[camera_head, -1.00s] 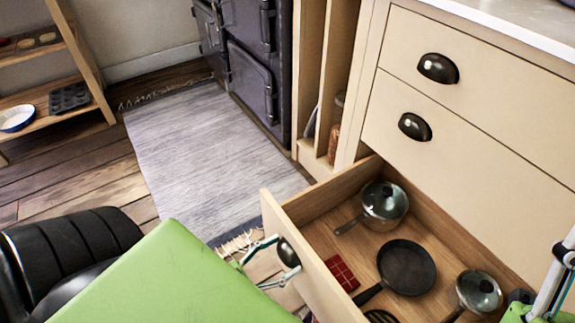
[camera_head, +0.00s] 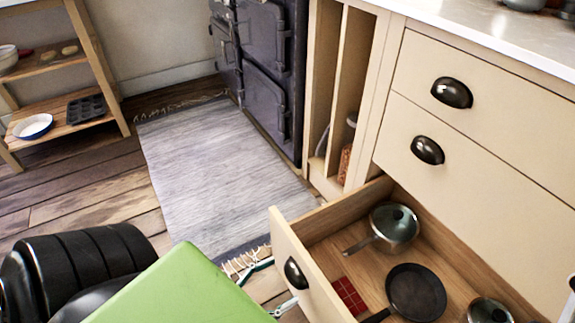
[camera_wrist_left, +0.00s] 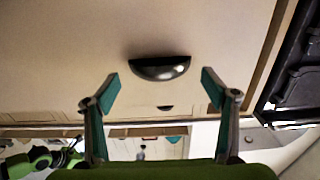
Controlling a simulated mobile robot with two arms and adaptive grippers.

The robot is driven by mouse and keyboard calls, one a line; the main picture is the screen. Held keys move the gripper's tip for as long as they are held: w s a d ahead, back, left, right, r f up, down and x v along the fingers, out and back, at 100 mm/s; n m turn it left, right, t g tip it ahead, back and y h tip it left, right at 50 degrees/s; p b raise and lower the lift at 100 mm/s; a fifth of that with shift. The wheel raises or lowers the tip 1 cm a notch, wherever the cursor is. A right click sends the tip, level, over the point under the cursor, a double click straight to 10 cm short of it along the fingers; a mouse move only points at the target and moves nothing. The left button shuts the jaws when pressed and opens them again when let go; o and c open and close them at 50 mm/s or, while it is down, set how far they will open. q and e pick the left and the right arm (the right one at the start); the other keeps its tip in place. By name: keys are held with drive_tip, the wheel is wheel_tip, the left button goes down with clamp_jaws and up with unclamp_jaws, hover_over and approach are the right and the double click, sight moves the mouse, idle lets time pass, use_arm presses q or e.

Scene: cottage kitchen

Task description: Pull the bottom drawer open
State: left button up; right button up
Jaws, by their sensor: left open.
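The bottom drawer (camera_head: 318,270) stands pulled out from the cream cabinet. Its dark cup handle (camera_head: 295,272) is on the outer face. Inside lie a lidded pot (camera_head: 394,226), a black frying pan (camera_head: 416,292), a red checked item (camera_head: 350,296) and another lid at the lower edge. My left gripper (camera_head: 272,287) is beside the drawer front, mostly hidden behind my green arm cover. In the left wrist view, the open left gripper (camera_wrist_left: 158,88) has its fingers apart on both sides of the handle (camera_wrist_left: 160,68), clear of it. My right gripper is not in view.
Two closed drawers, upper (camera_head: 480,98) and middle (camera_head: 460,165), are above. A dark range (camera_head: 270,75) stands beyond a narrow open shelf unit. A grey rug (camera_head: 215,160) covers the floor ahead. A wooden rack (camera_head: 70,100) is at the left.

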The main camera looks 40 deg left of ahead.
use_arm(q)
drive_tip(key=v, duration=0.9)
